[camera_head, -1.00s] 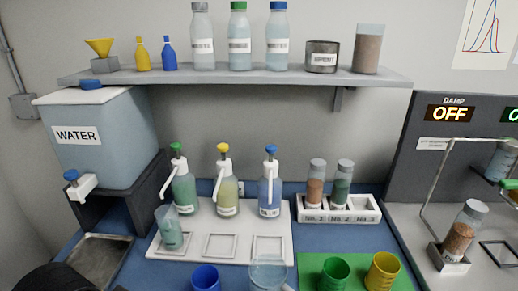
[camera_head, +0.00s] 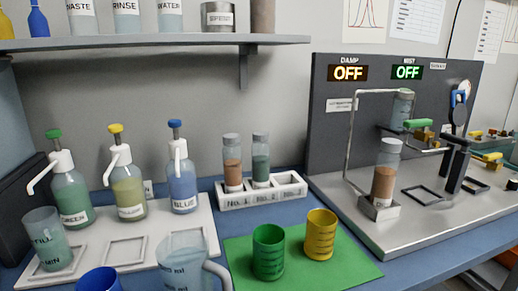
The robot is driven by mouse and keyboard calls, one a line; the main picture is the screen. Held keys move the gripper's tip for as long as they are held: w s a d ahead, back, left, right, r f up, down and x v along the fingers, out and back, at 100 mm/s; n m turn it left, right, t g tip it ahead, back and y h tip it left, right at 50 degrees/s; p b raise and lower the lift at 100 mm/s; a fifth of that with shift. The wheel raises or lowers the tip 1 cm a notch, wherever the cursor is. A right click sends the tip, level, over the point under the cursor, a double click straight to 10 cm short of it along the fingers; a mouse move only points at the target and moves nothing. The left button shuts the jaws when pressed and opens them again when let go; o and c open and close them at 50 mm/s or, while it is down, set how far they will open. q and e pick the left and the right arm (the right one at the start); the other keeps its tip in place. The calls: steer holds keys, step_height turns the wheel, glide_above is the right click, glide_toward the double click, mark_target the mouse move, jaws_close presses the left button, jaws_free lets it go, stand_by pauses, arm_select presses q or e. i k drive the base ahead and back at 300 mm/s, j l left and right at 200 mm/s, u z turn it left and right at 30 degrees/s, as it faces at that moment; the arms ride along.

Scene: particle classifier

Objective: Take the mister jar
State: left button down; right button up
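No label reading "mister" is legible. On the grey test station at the right, a clear jar (camera_head: 387,172) with brown grains and a grey lid stands upright in a small square holder (camera_head: 378,209). A smaller bluish container (camera_head: 401,110) is up by the wire frame, below the green lit MIST sign (camera_head: 407,72), which reads OFF. I cannot tell which of these is the mister jar. Neither of my grippers shows in this view.
A white rack (camera_head: 262,196) holds two jars and has a free slot. A green mat (camera_head: 300,262) bears a green cup (camera_head: 268,252) and a yellow cup (camera_head: 320,234). A clear jug (camera_head: 190,262) and pump bottles (camera_head: 127,185) stand left. An empty square frame (camera_head: 427,196) lies on the station.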

mark_target(44, 229)
steer(key=u, duration=1.35)
steer(key=k+j, duration=0.05)
